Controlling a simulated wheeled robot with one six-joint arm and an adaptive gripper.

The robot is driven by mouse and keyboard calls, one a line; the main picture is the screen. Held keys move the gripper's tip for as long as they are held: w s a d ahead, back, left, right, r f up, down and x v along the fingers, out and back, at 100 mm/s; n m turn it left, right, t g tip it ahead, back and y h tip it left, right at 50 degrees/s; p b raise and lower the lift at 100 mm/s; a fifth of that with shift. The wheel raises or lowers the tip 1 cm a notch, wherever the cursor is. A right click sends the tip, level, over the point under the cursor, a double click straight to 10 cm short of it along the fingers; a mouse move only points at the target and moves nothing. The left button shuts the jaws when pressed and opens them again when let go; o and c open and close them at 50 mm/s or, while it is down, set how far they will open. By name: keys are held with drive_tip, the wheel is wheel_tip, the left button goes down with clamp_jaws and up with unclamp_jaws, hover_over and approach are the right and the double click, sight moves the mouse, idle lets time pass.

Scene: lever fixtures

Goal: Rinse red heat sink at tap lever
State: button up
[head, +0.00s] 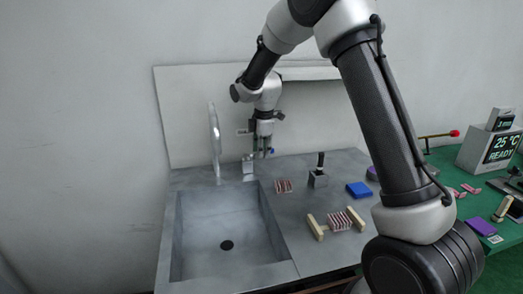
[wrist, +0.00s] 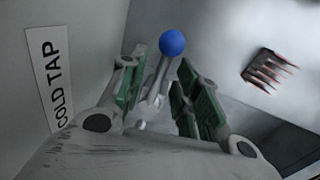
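My gripper (head: 263,152) is at the back of the counter, just right of the tap spout (head: 215,135). In the wrist view my gripper (wrist: 162,90) is open, its green-padded fingers apart with the tap lever's grey stem (wrist: 156,85) seen between them. The lever's blue ball (wrist: 172,43) shows beyond the fingertips; whether a finger touches the lever I cannot tell. A red-and-pale finned heat sink (head: 283,186) lies on the counter right of the sink; a finned block also shows in the wrist view (wrist: 270,70). A similar block (head: 341,221) sits between wooden pieces nearer the front.
The empty sink basin (head: 208,238) is at the left. A COLD TAP label (wrist: 50,70) is on the wall beside the lever. A small block with a black upright handle (head: 319,177) and a blue box (head: 358,189) stand on the counter. A green table (head: 440,160) is at right.

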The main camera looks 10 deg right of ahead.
drive_tip(key=shift+f, duration=0.15)
clamp_jaws()
drive_tip(key=shift+s+a+m, duration=0.1)
drive_tip(key=shift+s+m, duration=0.25)
drive_tip(key=shift+m, duration=0.35)
drive_tip(key=shift+s+m, duration=0.3)
drive_tip(key=shift+m, duration=0.4)
unclamp_jaws()
